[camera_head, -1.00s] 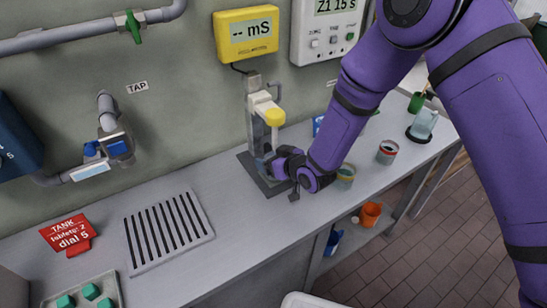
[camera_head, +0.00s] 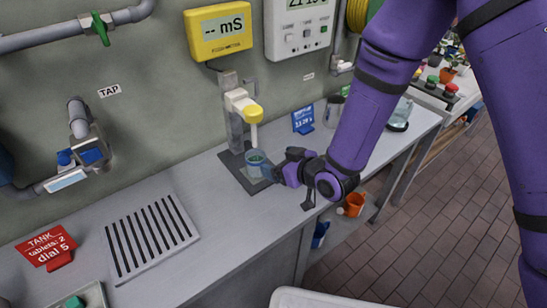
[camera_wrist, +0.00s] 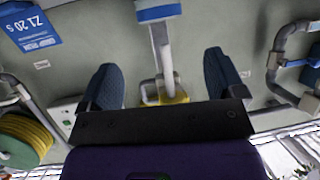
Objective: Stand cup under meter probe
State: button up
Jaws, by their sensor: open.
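The blue translucent cup (camera_head: 255,163) stands upright on the dark base plate (camera_head: 240,180) of the meter stand. The white probe (camera_head: 254,134) with its yellow head (camera_head: 252,114) hangs down over the cup; whether its tip is inside I cannot tell. My gripper (camera_head: 272,172) is open, just right of the cup at cup height. In the upside-down wrist view, the open fingers (camera_wrist: 162,80) are apart with nothing gripped. The probe (camera_wrist: 166,60) shows between them, and the cup (camera_wrist: 157,11) is at the top edge. The yellow meter (camera_head: 219,32) reads "-- mS".
A slotted drain tray (camera_head: 148,235) and a red TANK card (camera_head: 47,246) are at left. A blue card (camera_head: 302,119) and a glass vessel (camera_head: 401,113) stand behind my arm. An orange mug (camera_head: 353,203) is on the lower shelf.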

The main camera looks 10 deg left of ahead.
jog(key=shift+s+d+r, duration=0.1)
jog(key=shift+d, duration=0.1)
jog(key=w+d+r+m+t+h, duration=0.1)
jog(key=w+d+r+m+h, duration=0.15)
jog(key=d+r, duration=0.65)
jog(key=w+d+r+m+t+h, duration=0.1)
jog(key=w+d+r+h, duration=0.25)
jog(key=d+r, duration=0.55)
jog(key=s+d+r+m+g+h, duration=0.1)
jog(key=s+d+r+m+h, duration=0.15)
jog(key=s+d+r, duration=0.5)
jog(key=s+d+r+m+g+h, duration=0.1)
jog(key=s+d+r+m+h, duration=0.25)
jog(key=d, duration=0.65)
jog(key=s+d+r+m+g, duration=0.1)
jog(key=s+d, duration=0.1)
jog(key=s, duration=0.5)
jog(key=s+d+r+m+g, duration=0.1)
jog(key=s+d+r, duration=0.1)
jog(key=s, duration=0.5)
jog(key=shift+s+d+r+y, duration=0.25)
jog(key=shift+s+y, duration=0.05)
jog(key=shift+s, duration=0.1)
